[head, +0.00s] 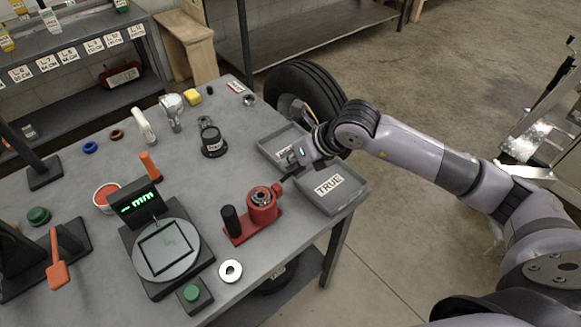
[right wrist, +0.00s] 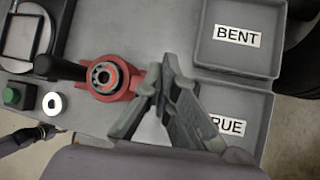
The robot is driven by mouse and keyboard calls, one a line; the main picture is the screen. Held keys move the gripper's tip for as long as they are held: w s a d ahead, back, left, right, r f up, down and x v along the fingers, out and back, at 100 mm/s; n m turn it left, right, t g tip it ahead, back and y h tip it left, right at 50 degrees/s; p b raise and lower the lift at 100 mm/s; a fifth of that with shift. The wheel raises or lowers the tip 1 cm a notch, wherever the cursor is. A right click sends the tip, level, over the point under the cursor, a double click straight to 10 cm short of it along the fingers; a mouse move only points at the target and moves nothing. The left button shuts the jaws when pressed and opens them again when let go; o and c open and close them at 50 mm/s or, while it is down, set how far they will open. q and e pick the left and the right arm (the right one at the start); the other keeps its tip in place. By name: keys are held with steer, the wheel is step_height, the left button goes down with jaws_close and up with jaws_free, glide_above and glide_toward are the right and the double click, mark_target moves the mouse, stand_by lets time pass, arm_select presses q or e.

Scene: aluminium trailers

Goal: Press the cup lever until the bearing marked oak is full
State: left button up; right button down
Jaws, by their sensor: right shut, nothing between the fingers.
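The red cup device (head: 263,207) stands on the grey bench, with a black upright handle (head: 229,219) at its left end. A ring-shaped bearing (right wrist: 105,76) sits in its cup; no oak mark is legible on it. My right gripper (head: 287,176) is shut and empty, just beyond and right of the cup. In the right wrist view its fingers (right wrist: 154,84) are beside the cup's right side; whether they touch it I cannot tell. What appears to be my left gripper (right wrist: 38,133) shows small at the lower left of that view, its fingers unclear.
Grey trays marked TRUE (head: 343,200) and BENT (right wrist: 237,62) lie right of the cup. A scale (head: 167,250) with a green display, a green button (head: 192,292) and a pale washer (head: 230,271) are left of it.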

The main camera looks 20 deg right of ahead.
steer(key=shift+a+r, duration=0.1)
steer(key=shift+r, duration=0.4)
steer(key=shift+r, duration=0.1)
steer(key=r+p, duration=0.1)
steer(key=r, duration=0.1)
steer(key=a+r+p, duration=0.1)
steer(key=r, duration=0.1)
steer(key=shift+s+a+r+p, duration=0.15)
steer(key=shift+s+r+p, duration=0.05)
steer(key=shift+r+p, duration=0.2)
stand_by(0.4)
